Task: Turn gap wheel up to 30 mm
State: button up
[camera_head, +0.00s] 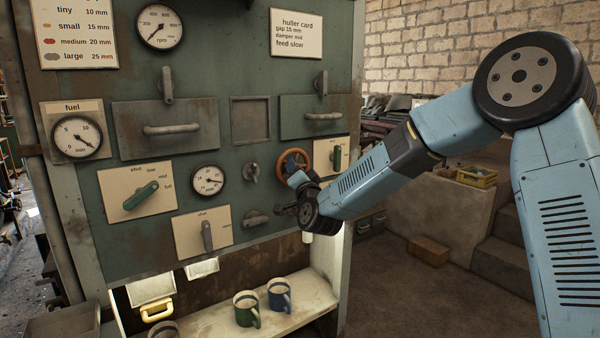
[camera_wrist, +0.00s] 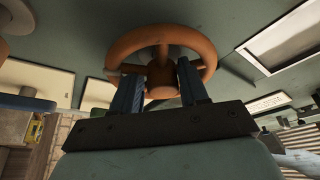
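The gap wheel is an orange-brown handwheel (camera_head: 293,163) on the green panel, right of a small round dial (camera_head: 208,181) whose needle points right. It also fills the upper middle of the wrist view (camera_wrist: 126,43), with spokes and a round hub. My gripper (camera_head: 297,181) is at the wheel, partly hidden by my arm in the head view. In the wrist view its two blue fingers (camera_wrist: 160,80) stand apart, one on each side of the hub. Whether they press on it cannot be told. The dial's numbers are too small to read surely.
A huller card (camera_head: 296,33) reads gap 15 mm, damper mid, feed slow. Levers (camera_head: 141,195) and (camera_head: 207,236) sit left of the wheel, and small knobs (camera_head: 252,172) close beside it. A green mug (camera_head: 246,309) and a blue mug (camera_head: 279,295) stand on the shelf below.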

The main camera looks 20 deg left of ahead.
jog(key=shift+s, duration=0.1)
jog(key=v, duration=1.3)
jog(key=shift+s+d+f, duration=0.25)
